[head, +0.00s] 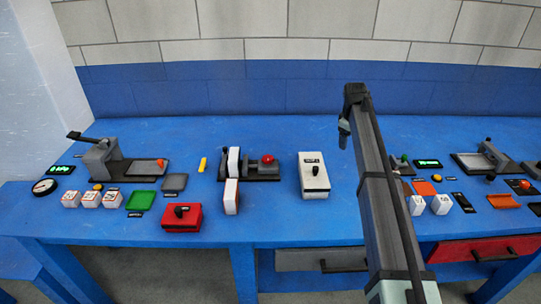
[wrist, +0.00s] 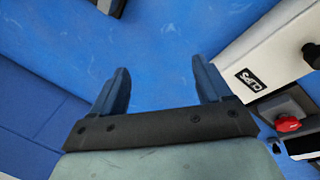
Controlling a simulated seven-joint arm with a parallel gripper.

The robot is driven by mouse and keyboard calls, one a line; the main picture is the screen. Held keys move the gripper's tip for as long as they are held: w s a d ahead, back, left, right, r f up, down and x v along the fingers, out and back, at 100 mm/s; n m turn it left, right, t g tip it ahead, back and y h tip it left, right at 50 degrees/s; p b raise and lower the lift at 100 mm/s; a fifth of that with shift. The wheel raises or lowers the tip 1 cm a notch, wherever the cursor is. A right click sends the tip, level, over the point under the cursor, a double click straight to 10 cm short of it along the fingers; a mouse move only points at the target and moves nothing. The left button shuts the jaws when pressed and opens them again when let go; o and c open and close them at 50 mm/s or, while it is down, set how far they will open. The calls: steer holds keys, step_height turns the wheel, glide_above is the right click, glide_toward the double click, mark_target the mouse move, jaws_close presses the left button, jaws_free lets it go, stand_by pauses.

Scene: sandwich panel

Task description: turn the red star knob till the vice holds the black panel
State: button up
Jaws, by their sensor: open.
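The vice (head: 262,175) stands on the blue table left of centre, a dark base with grey blocks. Its red star knob (head: 267,159) is on its right part; a red knob also shows at the lower right of the wrist view (wrist: 288,124). A white-faced slab (head: 233,161) stands upright at the vice's left side, with a thin dark piece (head: 224,153) beside it. I cannot tell which dark part is the black panel, nor whether it is clamped. My gripper (head: 343,132) is open and empty, above the table, right of the vice and apart from the knob (wrist: 161,72).
A white CLIPS box (head: 314,176) stands between the vice and my arm; it also shows in the wrist view (wrist: 265,55). Clear table lies behind the vice.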

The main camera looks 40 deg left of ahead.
steer(key=s+a+r+n+g, duration=0.1)
steer(key=s+a+r+n, duration=0.15)
steer(key=s+a, duration=0.35)
steer(key=s+a+r+n+g, duration=0.1)
steer(key=s+a+n, duration=0.2)
steer(key=s+a, duration=0.3)
steer(key=n+g, duration=0.1)
steer(key=n, duration=0.3)
glide_toward(268, 158)
steer(key=shift+h, duration=0.3)
steer(key=f, duration=0.8)
steer(key=shift+a+f, duration=0.25)
steer(key=c, duration=1)
